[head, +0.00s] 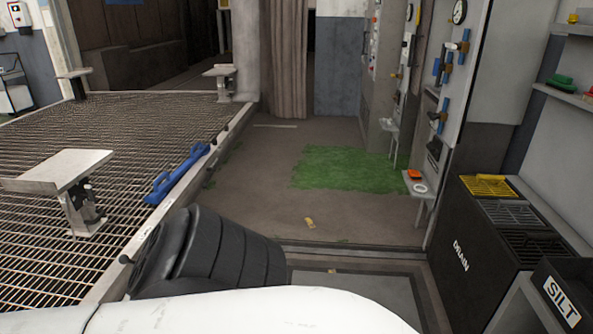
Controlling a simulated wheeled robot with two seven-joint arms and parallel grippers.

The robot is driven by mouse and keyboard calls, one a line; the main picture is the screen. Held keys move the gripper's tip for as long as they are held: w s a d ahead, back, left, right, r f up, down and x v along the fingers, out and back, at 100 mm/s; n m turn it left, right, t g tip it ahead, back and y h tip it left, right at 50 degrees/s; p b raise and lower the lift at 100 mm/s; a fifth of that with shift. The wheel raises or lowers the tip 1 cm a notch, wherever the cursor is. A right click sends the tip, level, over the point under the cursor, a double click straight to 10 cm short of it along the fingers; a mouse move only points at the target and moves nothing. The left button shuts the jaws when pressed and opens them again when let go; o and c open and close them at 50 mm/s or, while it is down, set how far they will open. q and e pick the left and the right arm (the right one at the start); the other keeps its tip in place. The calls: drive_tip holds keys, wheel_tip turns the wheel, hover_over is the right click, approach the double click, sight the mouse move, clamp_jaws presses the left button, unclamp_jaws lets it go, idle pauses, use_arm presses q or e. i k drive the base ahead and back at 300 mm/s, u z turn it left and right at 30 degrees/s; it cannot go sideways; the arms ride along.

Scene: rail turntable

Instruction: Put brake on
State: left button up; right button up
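No part is clearly marked as a brake. A blue bar-shaped part (177,173) with rounded ends lies along the right edge of the grated deck (60,240). A wall panel at the right carries small blue and orange-brown fittings (444,65) and a round dial (459,11); whether any of these is a brake control, I cannot tell. Neither gripper is in view. White and black ribbed parts of my own body cover the bottom of the view and hide the deck's near right corner.
Metal pedestals (66,172) stand on the deck. A small shelf (418,186) with an orange item juts from the right wall. A black DRAIN bin (462,250) and a SILT box (563,295) stand at the right. The floor with a green patch (345,168) is mostly clear.

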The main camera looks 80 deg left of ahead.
sight(124, 258)
drive_tip(key=u, duration=3.95)
drive_tip(key=i, duration=2)
drive_tip(key=z, duration=0.75)
